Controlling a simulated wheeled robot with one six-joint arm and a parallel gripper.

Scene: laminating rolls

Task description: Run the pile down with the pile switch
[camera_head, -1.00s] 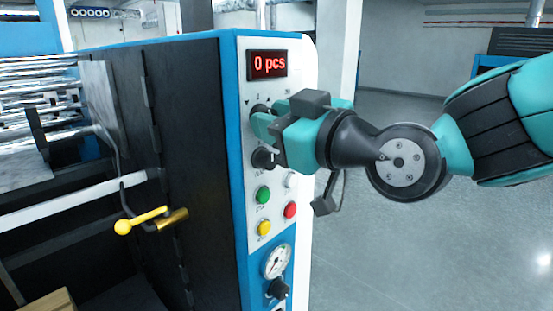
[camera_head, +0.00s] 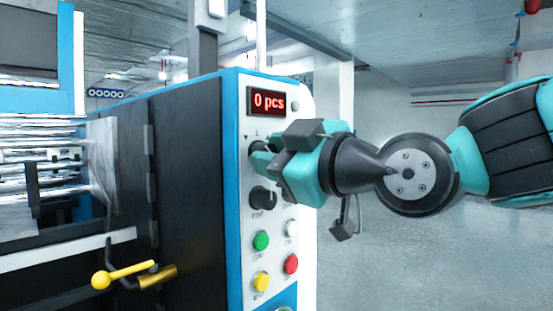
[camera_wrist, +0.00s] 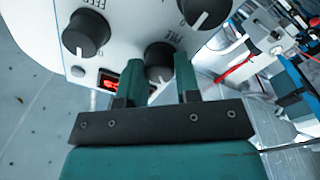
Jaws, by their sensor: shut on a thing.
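The pile switch is a black rotary knob (camera_wrist: 160,60) marked "PILE" on the white control panel (camera_head: 240,222). In the wrist view it sits between the two teal fingers of my gripper (camera_wrist: 160,78). In the head view my gripper (camera_head: 263,160) reaches the panel from the right, just below the red "0 pcs" display (camera_head: 266,102), and is shut on the knob. The fingers and gripper body hide most of the switch there, and I cannot tell which way its pointer faces.
Another black knob (camera_head: 262,197) sits just below my gripper. Below it are green (camera_head: 261,240), white (camera_head: 291,228), red (camera_head: 291,264) and yellow (camera_head: 261,282) buttons. A yellow-handled lever (camera_head: 122,275) sticks out at the left. Open floor lies to the right.

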